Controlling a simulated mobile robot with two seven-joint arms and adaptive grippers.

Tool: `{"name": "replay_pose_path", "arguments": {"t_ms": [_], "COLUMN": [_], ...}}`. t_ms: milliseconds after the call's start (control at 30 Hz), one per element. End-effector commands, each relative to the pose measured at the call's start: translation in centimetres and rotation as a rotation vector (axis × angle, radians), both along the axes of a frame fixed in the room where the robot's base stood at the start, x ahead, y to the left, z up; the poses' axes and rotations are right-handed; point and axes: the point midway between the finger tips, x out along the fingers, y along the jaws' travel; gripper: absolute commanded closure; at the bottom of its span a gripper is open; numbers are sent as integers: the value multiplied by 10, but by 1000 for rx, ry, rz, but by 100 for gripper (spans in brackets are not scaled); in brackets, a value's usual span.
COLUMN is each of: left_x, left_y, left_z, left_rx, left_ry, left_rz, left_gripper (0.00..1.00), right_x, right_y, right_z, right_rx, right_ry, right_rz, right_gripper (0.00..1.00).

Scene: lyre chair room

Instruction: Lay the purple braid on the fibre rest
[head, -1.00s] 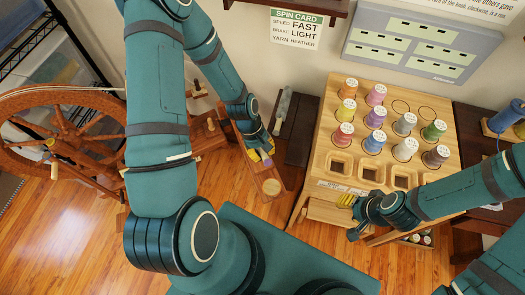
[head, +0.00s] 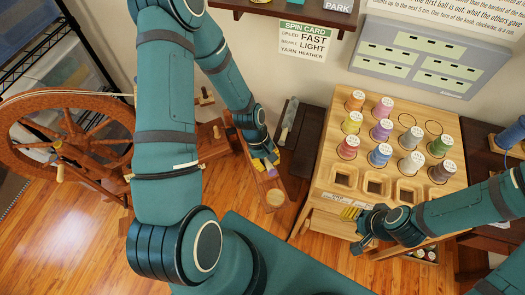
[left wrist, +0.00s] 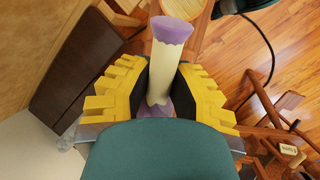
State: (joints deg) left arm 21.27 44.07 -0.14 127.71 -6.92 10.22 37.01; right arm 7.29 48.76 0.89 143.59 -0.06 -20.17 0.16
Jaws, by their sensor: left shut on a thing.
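The purple braid (left wrist: 172,62) stands out between my left gripper's jaws, with a cream band around its middle and purple at both ends. My left gripper (left wrist: 158,92) is shut on it, one yellow finger on each side. In the head view my left gripper (head: 265,160) is over a narrow wooden board (head: 277,182) beside the spinning wheel; a bit of purple shows at its fingers. I cannot tell for sure which wooden piece is the fibre rest. My right gripper (head: 352,222) is at the front of the wooden table; its jaw opening is unclear.
The wooden table (head: 320,168) carries several colored yarn spools and square wells. The spinning wheel (head: 62,140) stands at left. A dark brown bench (head: 308,140) lies between the board and the table. Open wood floor (head: 85,230) is at lower left.

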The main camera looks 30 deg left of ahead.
Motion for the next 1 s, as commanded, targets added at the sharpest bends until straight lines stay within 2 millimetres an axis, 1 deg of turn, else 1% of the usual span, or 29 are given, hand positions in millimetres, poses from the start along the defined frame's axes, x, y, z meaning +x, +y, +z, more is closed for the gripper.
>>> {"name": "replay_pose_path", "arguments": {"t_ms": [500,1000], "left_x": [0,0], "left_y": [-1,0], "left_z": [-1,-2], "left_rx": [206,227], "left_ry": [-174,-193], "left_rz": [-5,0], "left_gripper": [100,100], "right_x": [0,0], "right_y": [0,0], "right_z": [-12,-14], "right_rx": [0,0], "right_ry": [0,0], "right_rz": [0,0], "right_gripper": [56,56]}}
